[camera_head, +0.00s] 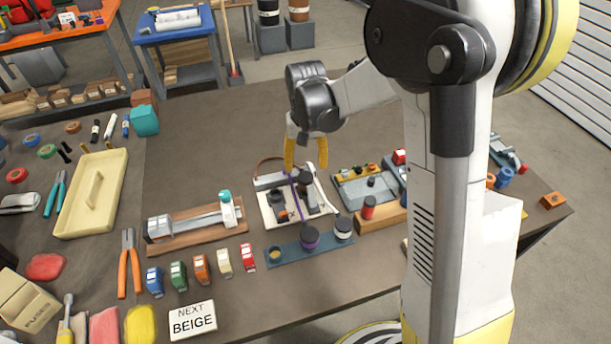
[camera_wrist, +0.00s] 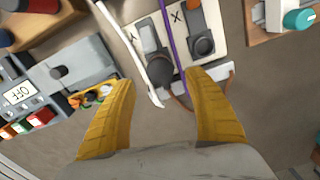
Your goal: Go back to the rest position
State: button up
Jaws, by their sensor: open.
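My gripper (camera_head: 306,166) hangs fingers-down above the brown table, over the far edge of a white plate (camera_head: 268,212) with dark fittings. Its yellow fingers are spread and nothing is held between them. In the wrist view my gripper (camera_wrist: 160,80) is also open. A dark round knob (camera_wrist: 162,68), a purple cord (camera_wrist: 172,40) and a white strip (camera_wrist: 128,45) show beyond the fingertips. I cannot tell how high the fingertips are above the plate. My arm is bent and reaches in from the right.
A wooden block fixture (camera_head: 195,228) is left of the plate, and a blue-grey rack (camera_head: 318,247) is in front of it. A grey panel (camera_head: 365,190) stands to the right. The table behind my gripper is mostly clear.

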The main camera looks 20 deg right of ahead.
jog(key=s+r+n+t, duration=0.1)
jog(key=s+r+t, duration=0.3)
jog(key=s+r, duration=0.85)
jog(key=s+r+n+t, duration=0.1)
jog(key=s+t, duration=0.2)
jog(key=s, duration=0.4)
jog(key=shift+s+r, duration=0.25)
jog(key=shift+s, duration=0.1)
